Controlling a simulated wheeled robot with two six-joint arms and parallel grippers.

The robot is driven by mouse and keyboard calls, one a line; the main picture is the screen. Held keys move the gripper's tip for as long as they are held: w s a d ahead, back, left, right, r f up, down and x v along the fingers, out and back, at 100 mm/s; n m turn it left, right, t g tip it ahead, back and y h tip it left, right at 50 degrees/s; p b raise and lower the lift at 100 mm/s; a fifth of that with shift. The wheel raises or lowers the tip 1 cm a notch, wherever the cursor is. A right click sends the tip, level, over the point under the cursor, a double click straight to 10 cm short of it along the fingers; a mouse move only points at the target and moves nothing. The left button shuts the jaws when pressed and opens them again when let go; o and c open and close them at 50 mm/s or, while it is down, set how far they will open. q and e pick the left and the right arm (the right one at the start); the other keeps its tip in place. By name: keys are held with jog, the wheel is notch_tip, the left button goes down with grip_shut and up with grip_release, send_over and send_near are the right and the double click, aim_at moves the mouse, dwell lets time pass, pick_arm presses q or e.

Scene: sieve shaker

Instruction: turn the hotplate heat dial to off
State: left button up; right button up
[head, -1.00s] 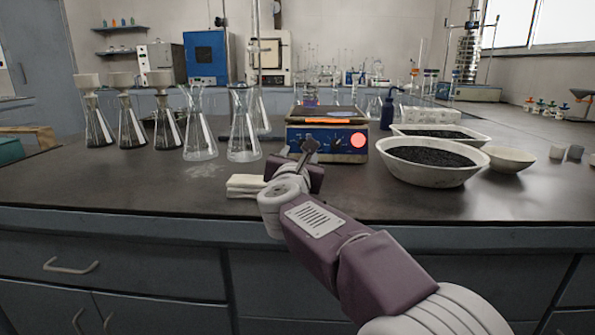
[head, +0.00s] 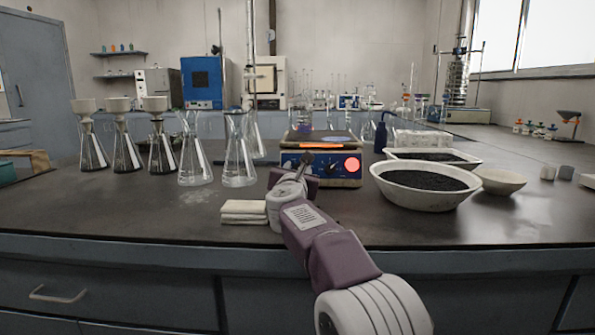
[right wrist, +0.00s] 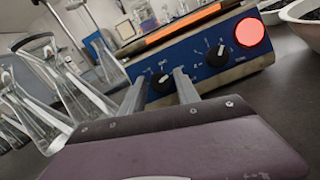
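The hotplate (head: 345,181) stands on the bench with a blue front panel, a glowing red lamp (head: 352,165) and a glowing orange strip. In the right wrist view the panel (right wrist: 190,65) has two black dials with white pointer marks: a left dial (right wrist: 160,82) and a right dial (right wrist: 217,55). Their labels are too small to read surely. My right gripper (right wrist: 158,84) is open, with one finger on each side of the left dial as seen from the wrist; contact cannot be told. In the head view my right gripper (head: 300,163) covers the panel's left part. My left gripper is not in view.
Conical flasks (head: 238,160) stand left of the hotplate, several with funnels. Folded cloths (head: 243,212) lie beside my right arm. A bowl of dark grains (head: 425,185) and a tray (head: 470,160) stand to the right. The front bench left of the cloths is clear.

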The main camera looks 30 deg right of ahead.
grip_shut()
